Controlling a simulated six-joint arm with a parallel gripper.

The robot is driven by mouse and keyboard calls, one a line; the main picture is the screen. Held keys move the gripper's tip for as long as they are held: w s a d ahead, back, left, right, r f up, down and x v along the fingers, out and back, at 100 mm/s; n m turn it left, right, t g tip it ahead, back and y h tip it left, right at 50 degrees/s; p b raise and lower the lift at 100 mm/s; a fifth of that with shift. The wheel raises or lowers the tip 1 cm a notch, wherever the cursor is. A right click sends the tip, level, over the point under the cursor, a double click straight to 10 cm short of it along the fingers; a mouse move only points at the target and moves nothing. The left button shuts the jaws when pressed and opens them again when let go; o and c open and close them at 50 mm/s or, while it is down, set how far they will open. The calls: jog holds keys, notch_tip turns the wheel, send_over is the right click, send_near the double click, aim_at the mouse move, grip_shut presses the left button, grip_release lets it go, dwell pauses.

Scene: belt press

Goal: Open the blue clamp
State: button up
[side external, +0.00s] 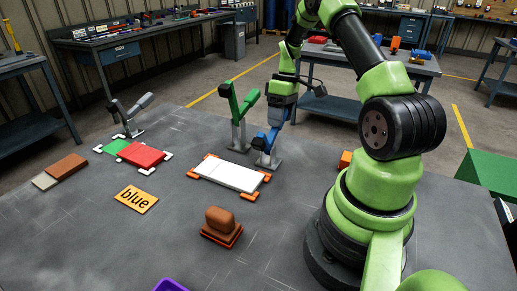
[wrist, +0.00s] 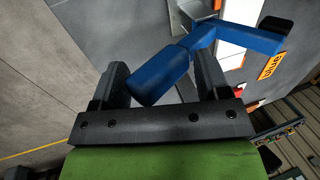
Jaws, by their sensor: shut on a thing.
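The blue clamp (side external: 264,145) stands on a grey foot at the right end of the white slab, next to the green clamp (side external: 238,112). My gripper (side external: 278,112) is at the top of the blue clamp, reaching down from above. In the wrist view, the blue clamp's thick handle (wrist: 160,76) lies between the two dark fingers of my gripper (wrist: 160,84), and the gripper is shut on it. A blue arm of the clamp runs off to the upper right there. In the side view, the fingers partly hide the handle.
A white slab (side external: 229,174) lies between orange corner pieces. A card reading "blue" (side external: 136,199), a brown stamp-like block (side external: 221,225) and a red block (side external: 141,155) near a grey clamp (side external: 130,116) are on the table. The front left table (side external: 60,245) is clear.

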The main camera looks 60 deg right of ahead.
jog(key=shift+v, duration=3.4)
jog(key=shift+c, duration=0.4)
jog(key=shift+d, duration=0.1)
jog(key=shift+w+r, duration=0.1)
jog(key=shift+r, duration=0.05)
jog(key=a+r+m+t+h, duration=0.2)
jog(key=a+r+t, duration=0.1)
jog(key=a+r, duration=1.15)
jog(key=s+a+r+m+t+y, duration=0.1)
jog(key=s+a+t, duration=0.3)
jog(key=s+a, duration=0.7)
jog(key=a+m, duration=0.1)
jog(key=a, duration=0.2)
jog(key=shift+a, duration=0.35)
